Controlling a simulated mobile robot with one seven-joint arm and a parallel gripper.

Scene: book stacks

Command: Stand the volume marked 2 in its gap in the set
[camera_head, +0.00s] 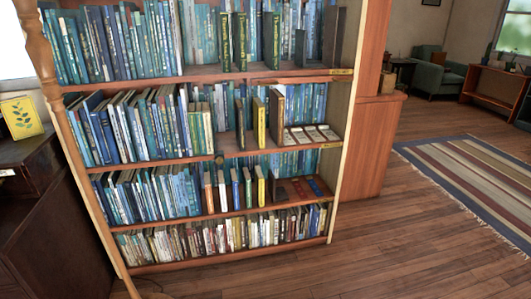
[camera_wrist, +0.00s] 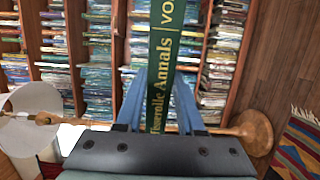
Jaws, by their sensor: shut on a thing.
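My gripper (camera_wrist: 160,98) is seen only in the wrist view, its blue fingers shut on a dark green volume (camera_wrist: 164,55). Its spine reads "Fisserolle Annals" and "VO" in pale letters; any number is cut off at the top edge. The volume is held away from the shelves, which show behind it. In the head view, matching green volumes with yellow lettering stand on the upper shelf: two close together on the left (camera_head: 225,42) (camera_head: 240,42) and one on the right (camera_head: 271,42). A book-wide gap lies between the pair and the right one. Their numbers are too small to read.
Blue and teal books (camera_head: 110,42) fill the shelf left of the set. A short dark book (camera_head: 300,48) and a taller dark piece (camera_head: 336,35) stand to its right. A wooden post (camera_head: 62,100) runs along the bookcase's left side. Floor (camera_head: 370,240) is clear at front right.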

